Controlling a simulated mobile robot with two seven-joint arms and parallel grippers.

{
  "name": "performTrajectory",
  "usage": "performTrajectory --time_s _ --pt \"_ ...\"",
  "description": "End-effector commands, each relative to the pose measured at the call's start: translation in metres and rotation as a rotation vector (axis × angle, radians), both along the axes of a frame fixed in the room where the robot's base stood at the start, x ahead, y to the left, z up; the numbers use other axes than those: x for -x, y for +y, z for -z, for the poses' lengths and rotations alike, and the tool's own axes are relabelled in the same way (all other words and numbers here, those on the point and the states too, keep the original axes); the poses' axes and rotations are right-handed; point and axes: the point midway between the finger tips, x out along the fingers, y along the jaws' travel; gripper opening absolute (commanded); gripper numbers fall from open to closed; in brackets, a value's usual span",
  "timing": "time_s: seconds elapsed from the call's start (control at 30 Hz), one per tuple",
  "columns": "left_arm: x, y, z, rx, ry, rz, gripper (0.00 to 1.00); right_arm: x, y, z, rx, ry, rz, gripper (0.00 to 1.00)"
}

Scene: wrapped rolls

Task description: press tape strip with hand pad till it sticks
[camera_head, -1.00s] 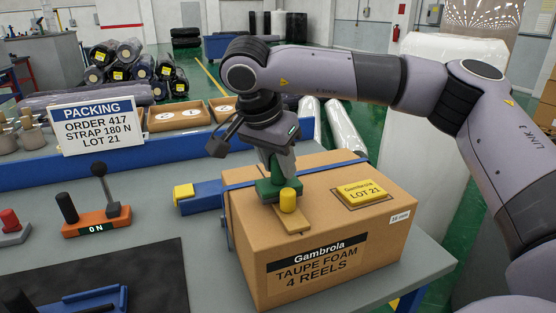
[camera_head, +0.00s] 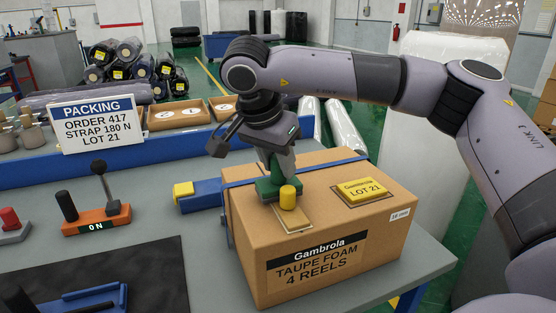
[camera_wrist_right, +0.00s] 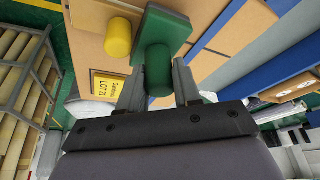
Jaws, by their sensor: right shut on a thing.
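The hand pad (camera_head: 268,188) is green and stands on top of a cardboard box (camera_head: 330,225). My right gripper (camera_wrist_right: 158,85) is shut on its green handle (camera_wrist_right: 158,68). The tan tape strip (camera_head: 295,223) lies on the box top, its front end showing in front of the pad. The rest of it is hidden under the pad. A yellow cylinder (camera_head: 287,197) stands upright beside the pad; it also shows in the wrist view (camera_wrist_right: 118,37). The pad looks level with the strip, but I cannot tell how hard it presses. My left gripper is not in view.
A blue strap crosses the box, with a blue strap tool (camera_head: 200,195) at its left. A yellow LOT 21 block (camera_head: 361,190) lies on the box top.

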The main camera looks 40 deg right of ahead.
Motion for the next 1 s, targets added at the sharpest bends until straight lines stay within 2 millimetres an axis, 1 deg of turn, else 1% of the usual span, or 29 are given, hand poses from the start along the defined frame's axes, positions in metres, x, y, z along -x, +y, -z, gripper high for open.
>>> performTrajectory --time_s 0.03,0.27,1.0 --pt "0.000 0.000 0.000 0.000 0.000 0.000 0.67 0.001 0.000 0.004 0.000 0.009 -0.002 0.00" --pt "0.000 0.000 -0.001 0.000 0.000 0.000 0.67 0.001 0.001 0.002 0.000 0.010 -0.002 0.00" --pt "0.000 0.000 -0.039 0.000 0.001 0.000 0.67 0.000 0.000 -0.045 0.000 0.003 -0.001 0.00"
